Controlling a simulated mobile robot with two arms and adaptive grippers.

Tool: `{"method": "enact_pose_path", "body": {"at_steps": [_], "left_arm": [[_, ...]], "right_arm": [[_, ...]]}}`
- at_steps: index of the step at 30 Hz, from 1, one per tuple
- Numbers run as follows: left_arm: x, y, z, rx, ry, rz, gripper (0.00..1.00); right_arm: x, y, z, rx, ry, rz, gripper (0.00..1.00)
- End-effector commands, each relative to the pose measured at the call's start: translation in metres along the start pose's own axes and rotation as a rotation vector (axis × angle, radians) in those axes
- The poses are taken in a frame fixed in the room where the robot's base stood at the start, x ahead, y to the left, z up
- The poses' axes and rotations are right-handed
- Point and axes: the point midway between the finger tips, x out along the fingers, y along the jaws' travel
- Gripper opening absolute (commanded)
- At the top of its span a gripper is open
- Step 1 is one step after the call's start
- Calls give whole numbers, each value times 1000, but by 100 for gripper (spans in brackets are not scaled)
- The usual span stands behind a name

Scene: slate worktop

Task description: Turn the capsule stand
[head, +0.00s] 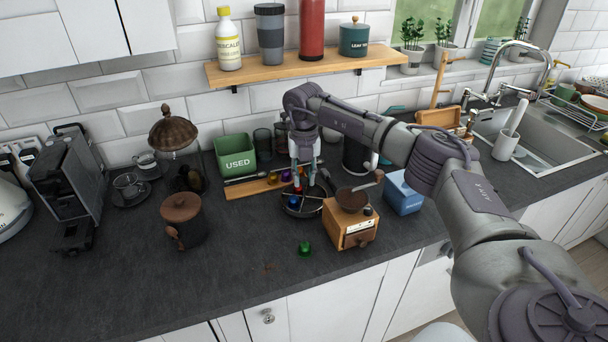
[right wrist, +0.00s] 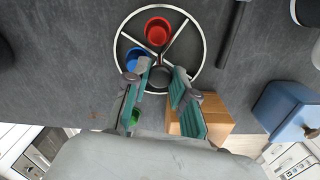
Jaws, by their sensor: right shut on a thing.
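The capsule stand (head: 304,216) is a round wire ring with spokes on the worktop. It also shows in the right wrist view (right wrist: 201,48). A red capsule (right wrist: 158,31) and a blue capsule (right wrist: 135,58) sit in it. My right gripper (head: 303,177) reaches down over the stand. In the right wrist view its fingers (right wrist: 161,73) are closed around a dark round post at the stand's middle, which they partly hide. A green capsule (head: 305,249) lies on the worktop in front of the stand. My left gripper is not in view.
A wooden coffee grinder (head: 350,221) stands close to the stand's right, with a blue box (head: 403,194) beyond it. A wooden capsule rack (head: 250,188) and green "USED" bin (head: 236,154) are behind left. A brown lidded jar (head: 182,220) stands left. The front worktop is mostly clear.

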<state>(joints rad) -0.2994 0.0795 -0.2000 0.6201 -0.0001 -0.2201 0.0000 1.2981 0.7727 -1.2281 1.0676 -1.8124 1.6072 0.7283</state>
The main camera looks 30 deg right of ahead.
Motion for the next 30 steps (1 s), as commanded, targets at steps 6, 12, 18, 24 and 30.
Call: {"method": "enact_pose_path", "body": {"at_steps": [6, 12, 18, 24, 30], "left_arm": [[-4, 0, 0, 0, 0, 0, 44], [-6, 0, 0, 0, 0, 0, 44], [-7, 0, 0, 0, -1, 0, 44], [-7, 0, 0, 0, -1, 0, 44], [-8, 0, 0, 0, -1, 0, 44]], "right_arm": [[-3, 0, 2, 99, -6, 3, 0], [-2, 0, 2, 169, -7, 3, 0], [-2, 0, 2, 213, -7, 3, 0], [-2, 0, 2, 234, -7, 4, 0], [-2, 0, 2, 238, -7, 4, 0]]}}
